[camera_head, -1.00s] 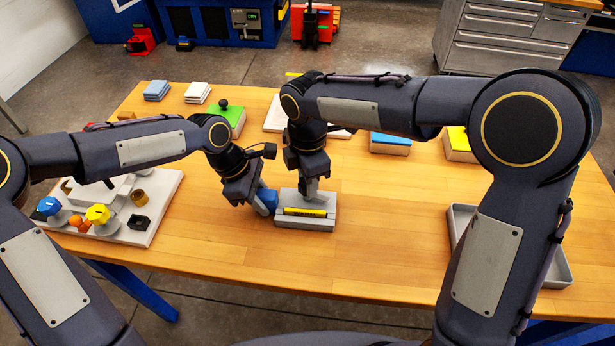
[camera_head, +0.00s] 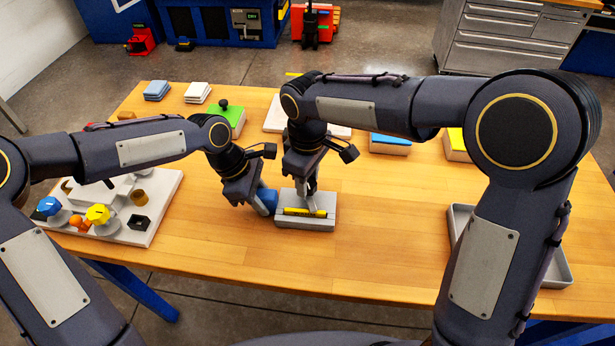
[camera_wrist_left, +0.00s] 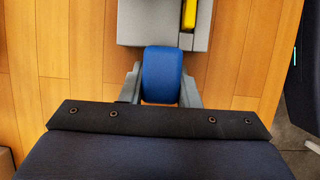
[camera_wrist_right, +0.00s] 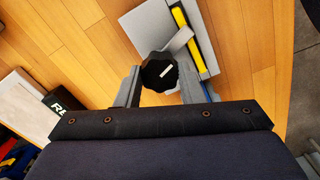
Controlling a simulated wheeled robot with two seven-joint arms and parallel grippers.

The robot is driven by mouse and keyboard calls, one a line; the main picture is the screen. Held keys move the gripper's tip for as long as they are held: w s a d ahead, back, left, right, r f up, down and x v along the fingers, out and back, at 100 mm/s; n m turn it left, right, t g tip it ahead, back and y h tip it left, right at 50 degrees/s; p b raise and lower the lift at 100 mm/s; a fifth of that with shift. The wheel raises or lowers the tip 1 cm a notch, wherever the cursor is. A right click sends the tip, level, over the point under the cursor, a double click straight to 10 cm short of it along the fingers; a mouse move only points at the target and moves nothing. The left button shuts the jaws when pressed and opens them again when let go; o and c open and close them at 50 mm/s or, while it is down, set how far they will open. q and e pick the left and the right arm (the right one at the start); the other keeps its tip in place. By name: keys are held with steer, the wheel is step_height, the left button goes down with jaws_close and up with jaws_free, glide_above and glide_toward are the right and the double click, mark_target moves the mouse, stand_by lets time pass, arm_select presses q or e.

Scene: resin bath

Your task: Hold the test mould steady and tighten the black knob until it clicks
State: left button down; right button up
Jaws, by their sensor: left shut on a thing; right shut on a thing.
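The test mould (camera_head: 318,223) is a grey block lying flat mid-table, with a yellow bar (camera_head: 305,212) along it and a blue grip at its left end. My left gripper (camera_head: 265,204) is shut on the blue grip, which shows between its fingers in the left wrist view (camera_wrist_left: 162,72). My right gripper (camera_head: 313,187) points down over the mould and is shut on the black knob (camera_wrist_right: 160,72). The knob carries a white mark and shows between the fingers in the right wrist view. In the head view the fingers hide the knob.
A pale board (camera_head: 155,205) with coloured knobs and parts lies at the left. A grey tray (camera_head: 562,270) is at the right, partly behind my right arm. Green (camera_head: 238,115), blue (camera_head: 390,139) and yellow-topped (camera_head: 458,140) blocks stand further back. Table front is clear.

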steer(key=shift+m, duration=1.1)
steer(key=o, duration=1)
steer(key=shift+r, duration=0.1)
step_height(320, 180, up, 12)
